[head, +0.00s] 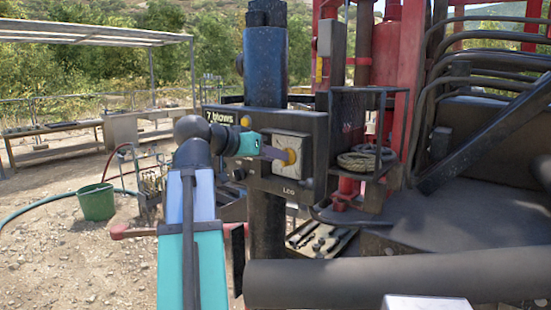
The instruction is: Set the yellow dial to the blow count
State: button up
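The yellow dial (292,157) sits on a pale square plate (291,143) on the front of a black panel box (315,130). A label reading "7 blows" (220,117) is at the upper left of this box. My gripper (283,155) reaches in from the left, with its fingertips at the left side of the dial. From this angle I cannot tell whether the fingers touch the dial, or whether they are open or shut. The dial's pointer and scale marks are too small to read.
A blue column (265,60) rises behind the box. A wire rack with coiled rope (366,158) hangs close on the right. A thick dark pipe (390,279) crosses the lower right. A green bucket (96,202) and a bench (52,138) stand on open gravel at left.

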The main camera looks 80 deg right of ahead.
jog(key=p+v, duration=0.1)
jog(key=v, duration=1.1)
dwell(0.6)
